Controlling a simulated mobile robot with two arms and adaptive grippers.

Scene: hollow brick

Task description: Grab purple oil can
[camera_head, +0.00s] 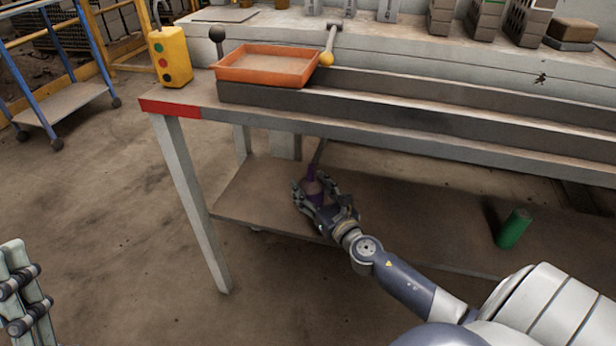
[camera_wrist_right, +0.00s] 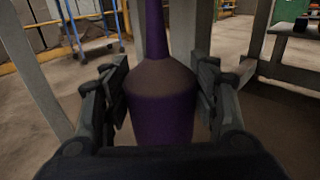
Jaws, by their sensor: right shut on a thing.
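The purple oil can (camera_head: 312,186) is upright at the left part of the table's lower shelf, its thin spout pointing up. In the right wrist view the purple oil can (camera_wrist_right: 160,105) fills the middle, its round body between the two fingers. My right gripper (camera_head: 322,196) is shut on it, with one finger pad at each side (camera_wrist_right: 160,100). Part of the can is hidden by the gripper in the head view. I cannot tell whether its base touches the shelf.
The table's lower shelf (camera_head: 400,222) holds a green cylinder (camera_head: 513,229) at the right. The tabletop edge (camera_head: 400,145) overhangs the shelf, and a table leg (camera_head: 190,200) stands at the left. An orange tray (camera_head: 267,66) and a yellow control box (camera_head: 169,57) are on top.

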